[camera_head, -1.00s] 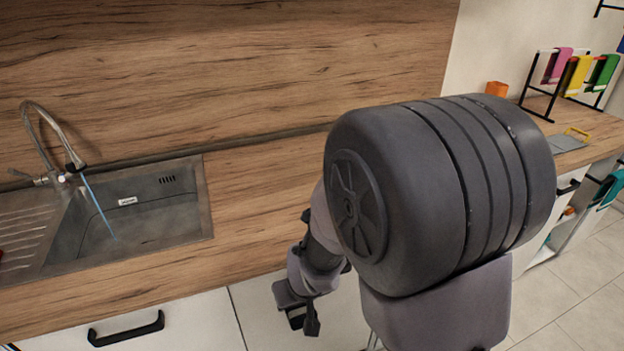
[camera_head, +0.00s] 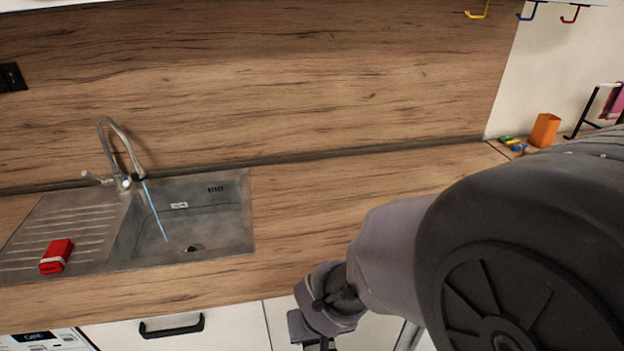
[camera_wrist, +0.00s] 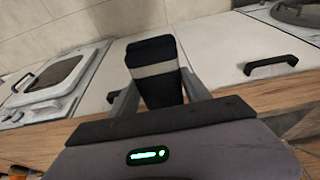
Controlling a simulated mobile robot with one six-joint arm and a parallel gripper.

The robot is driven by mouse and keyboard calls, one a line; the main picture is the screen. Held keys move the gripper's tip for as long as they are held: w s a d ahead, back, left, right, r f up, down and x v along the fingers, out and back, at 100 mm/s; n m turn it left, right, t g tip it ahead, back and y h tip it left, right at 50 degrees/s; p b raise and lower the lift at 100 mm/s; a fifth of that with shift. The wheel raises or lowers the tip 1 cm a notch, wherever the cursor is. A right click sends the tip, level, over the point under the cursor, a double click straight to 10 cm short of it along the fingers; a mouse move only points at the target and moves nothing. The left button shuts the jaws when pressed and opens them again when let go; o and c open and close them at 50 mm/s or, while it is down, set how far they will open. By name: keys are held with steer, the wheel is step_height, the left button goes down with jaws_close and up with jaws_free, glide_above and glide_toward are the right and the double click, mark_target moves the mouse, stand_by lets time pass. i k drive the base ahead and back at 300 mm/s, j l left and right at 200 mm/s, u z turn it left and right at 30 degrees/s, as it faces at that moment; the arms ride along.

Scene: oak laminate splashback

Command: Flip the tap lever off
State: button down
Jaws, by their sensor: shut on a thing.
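The chrome tap (camera_head: 122,150) stands at the back of the steel sink (camera_head: 240,215) in the head view. Its small lever (camera_head: 97,178) sticks out to the left of the tap's base. A thin blue stream of water (camera_head: 155,212) runs from the spout into the basin. My gripper (camera_wrist: 158,95) is shut on a dark block with a pale band (camera_wrist: 155,68) in the wrist view. In the head view my wrist is at the bottom edge, in front of the counter and well right of the tap; the held block is not visible there.
A red block with a pale band (camera_head: 57,256) lies on the ribbed drainboard. The wooden counter (camera_head: 330,205) right of the sink is clear. An orange container (camera_head: 545,130) and small coloured items (camera_head: 513,144) stand at the far right. A drawer handle (camera_head: 172,326) juts out below the sink.

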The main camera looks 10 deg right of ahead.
mark_target(104, 181)
steer(key=i, duration=1)
